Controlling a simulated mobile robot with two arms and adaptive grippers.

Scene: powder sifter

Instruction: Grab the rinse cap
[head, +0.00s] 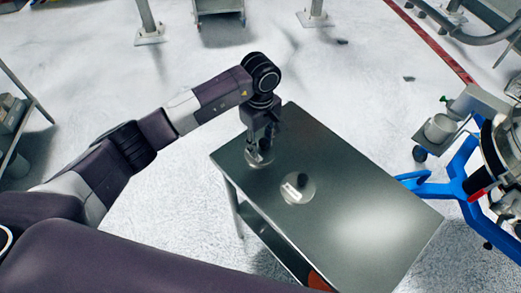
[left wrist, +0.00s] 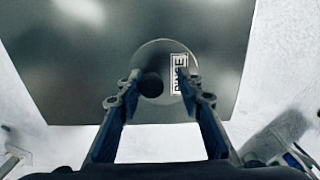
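A round, flat metal cap (left wrist: 163,58) lies on the table with a dark round knob (left wrist: 151,86) and a white label (left wrist: 178,68). The label's lettering is partly hidden by a finger, so I cannot read it fully. In the head view this cap (head: 262,159) lies near the table's far left corner, partly hidden by my left gripper (head: 260,146). My left gripper (left wrist: 160,77) is open above the cap, its fingers either side of the knob; contact cannot be told. A second labelled cap (head: 297,194) lies nearby, its label too small to read. My right gripper is out of view.
The dark metal table (head: 372,215) is otherwise clear on top and has a lower shelf. A machine on a blue wheeled base (head: 462,170) stands at the right, with a metal cup (head: 440,128) beside it. A shelf unit (head: 15,115) is at the left edge.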

